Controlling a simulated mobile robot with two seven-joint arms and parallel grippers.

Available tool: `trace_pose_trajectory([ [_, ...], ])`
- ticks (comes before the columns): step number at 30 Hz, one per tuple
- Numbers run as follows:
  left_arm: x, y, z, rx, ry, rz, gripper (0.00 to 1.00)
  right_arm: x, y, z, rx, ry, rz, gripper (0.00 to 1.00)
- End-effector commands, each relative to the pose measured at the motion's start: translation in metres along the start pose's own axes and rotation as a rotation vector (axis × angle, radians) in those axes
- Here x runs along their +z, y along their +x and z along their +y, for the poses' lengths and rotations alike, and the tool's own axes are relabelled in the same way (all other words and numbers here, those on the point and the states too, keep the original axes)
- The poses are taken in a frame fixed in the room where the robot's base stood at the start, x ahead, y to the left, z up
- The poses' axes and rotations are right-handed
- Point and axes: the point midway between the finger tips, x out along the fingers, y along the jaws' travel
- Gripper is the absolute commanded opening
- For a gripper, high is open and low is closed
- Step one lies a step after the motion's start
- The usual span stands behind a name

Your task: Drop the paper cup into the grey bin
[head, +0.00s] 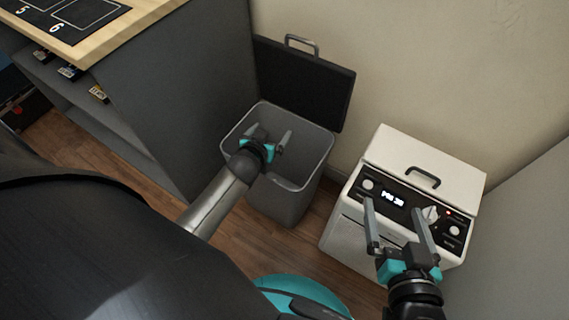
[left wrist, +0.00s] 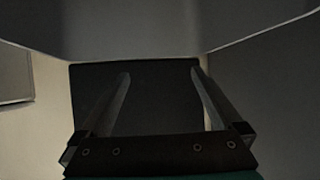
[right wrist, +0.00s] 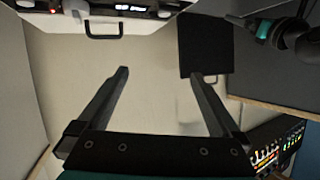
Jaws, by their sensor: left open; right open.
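The grey bin (head: 283,207) stands on the floor between a dark cabinet and a white appliance. Its dark lid (head: 305,85) is raised against the wall. My left gripper (head: 270,136) is open over the bin's mouth, with nothing between its fingers. In the left wrist view, grey bin wall (left wrist: 130,35) crosses the top and the fingers (left wrist: 161,74) are apart and empty. My right gripper (head: 393,206) is open and empty in front of the white appliance. No paper cup shows in any view; the bin's floor is partly hidden by my left gripper and the rim.
The white appliance (head: 425,165) with a handle, display and knobs stands right of the bin. A dark cabinet (head: 185,95) with a wooden top is on the left. The wall is close behind. Some wood floor (head: 245,240) is bare in front of the bin.

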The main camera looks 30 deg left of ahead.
Motion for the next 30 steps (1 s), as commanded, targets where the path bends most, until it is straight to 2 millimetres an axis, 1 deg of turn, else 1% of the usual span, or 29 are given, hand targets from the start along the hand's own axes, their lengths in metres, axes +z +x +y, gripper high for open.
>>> trace_pose_trajectory([
  [1,0.0,-0.003,0.0,0.0,0.0,-0.001,1.0,-0.003,0.0,0.002,0.006,-0.004,-0.013,1.0],
  [14,-0.001,-0.027,0.001,0.001,-0.001,0.0,1.0,0.008,-0.011,0.026,0.071,-0.033,-0.255,1.0],
  [23,-0.001,-0.045,0.0,0.0,-0.001,0.0,1.0,0.015,-0.029,0.043,0.123,-0.041,-0.43,1.0],
  [30,-0.001,-0.06,0.001,0.001,0.0,0.0,1.0,0.019,-0.049,0.055,0.165,-0.038,-0.57,1.0],
])
